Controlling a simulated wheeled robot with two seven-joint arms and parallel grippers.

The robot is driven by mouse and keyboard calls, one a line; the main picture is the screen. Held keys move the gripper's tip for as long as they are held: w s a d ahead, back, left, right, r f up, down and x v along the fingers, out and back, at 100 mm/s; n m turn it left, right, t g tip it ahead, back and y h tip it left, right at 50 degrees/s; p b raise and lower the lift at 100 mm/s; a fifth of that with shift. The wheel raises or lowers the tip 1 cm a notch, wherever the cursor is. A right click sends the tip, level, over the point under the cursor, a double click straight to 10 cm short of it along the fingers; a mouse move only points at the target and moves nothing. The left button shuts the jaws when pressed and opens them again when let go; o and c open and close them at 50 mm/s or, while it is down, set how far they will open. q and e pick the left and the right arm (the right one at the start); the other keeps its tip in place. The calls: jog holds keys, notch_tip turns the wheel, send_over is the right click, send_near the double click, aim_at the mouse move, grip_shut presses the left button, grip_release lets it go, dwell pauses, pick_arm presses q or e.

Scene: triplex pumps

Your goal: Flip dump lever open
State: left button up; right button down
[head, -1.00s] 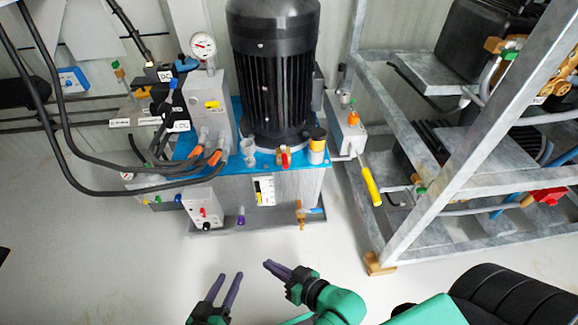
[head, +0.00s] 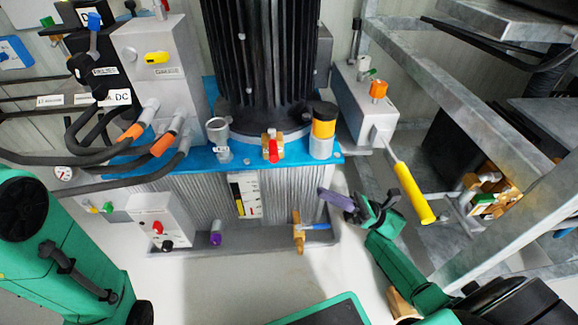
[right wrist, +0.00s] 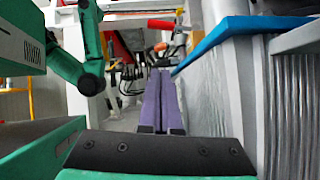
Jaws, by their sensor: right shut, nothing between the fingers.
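No lever is legibly marked as the dump lever. A red lever (head: 273,150) sits on a brass valve at the front edge of the pump unit's blue top. A blue lever (head: 315,227) sits on a brass valve low on the tank front. A yellow-handled lever (head: 410,190) slants down from a grey box on the right. My right gripper (head: 328,196), with purple fingers, is shut and empty, just above the blue lever and left of the yellow handle. Its fingers point forward in the right wrist view (right wrist: 160,78). My left gripper is out of view.
A black motor (head: 262,60) stands on the blue top (head: 115,162). Hoses run to the left. A grey metal rack (head: 520,225) stands close on the right. The blue edge (right wrist: 235,32) lies right of the fingers in the right wrist view.

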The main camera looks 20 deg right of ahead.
aim_at(273, 145)
jog(key=d+r+b+x, duration=0.1)
jog(key=r+b+x, duration=0.1)
jog(key=x, duration=1.1)
jog(key=shift+d+r, duration=0.2)
jog(key=shift+d, duration=0.15)
